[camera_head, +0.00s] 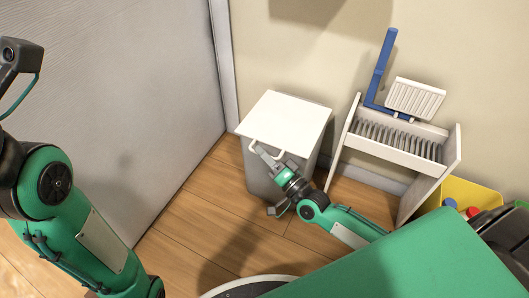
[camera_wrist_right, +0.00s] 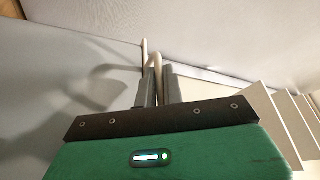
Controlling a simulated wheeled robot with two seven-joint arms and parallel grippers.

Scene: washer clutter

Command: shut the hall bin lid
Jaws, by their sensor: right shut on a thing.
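The hall bin (camera_head: 256,176) is a grey box standing on the wood floor by the wall. Its white lid (camera_head: 287,117) lies over the top and looks about level; I cannot tell whether a small gap is left under it. A pale loop handle (camera_head: 252,146) sits at the lid's front edge. My right gripper (camera_head: 264,155) is shut on this handle. In the right wrist view the handle (camera_wrist_right: 156,62) runs up between the two fingers of the gripper (camera_wrist_right: 159,84). My left arm shows at the left, but its fingers are out of view.
A white rack (camera_head: 447,165) with grey slats stands right of the bin, with a blue bracket (camera_head: 380,68) and a white ribbed block (camera_head: 414,97) on top. A yellow box (camera_head: 470,192) is at the far right. A grey door (camera_head: 110,90) is at left; floor before it is clear.

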